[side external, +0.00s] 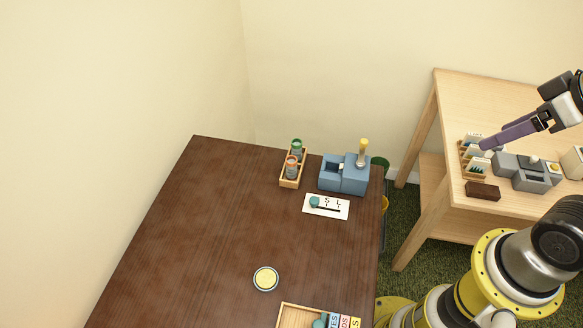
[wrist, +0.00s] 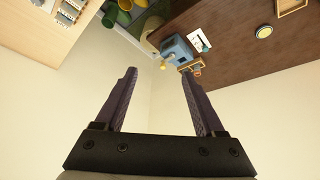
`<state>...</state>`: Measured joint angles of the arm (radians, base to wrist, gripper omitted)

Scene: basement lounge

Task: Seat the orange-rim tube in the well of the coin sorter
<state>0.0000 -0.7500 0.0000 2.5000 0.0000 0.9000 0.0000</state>
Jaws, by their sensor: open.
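The orange-rim tube (side external: 291,167) stands in the near slot of a small wooden rack (side external: 289,184) on the dark brown table. A green-rim tube (side external: 297,146) stands behind it in the same rack. The blue coin sorter (side external: 355,182) is just right of the rack, with an open recess on its left and a yellow-topped post on its right; it also shows in the wrist view (wrist: 171,45). My gripper (side external: 487,143) is open and empty, high at the right and well away from the tube. Its spread fingers show in the wrist view (wrist: 158,72).
A round yellow disc (side external: 266,279) and a wooden tray (side external: 293,315) are nearer. A pale wood table (side external: 450,100) at right holds grey blocks and a card rack. The brown table's left is clear.

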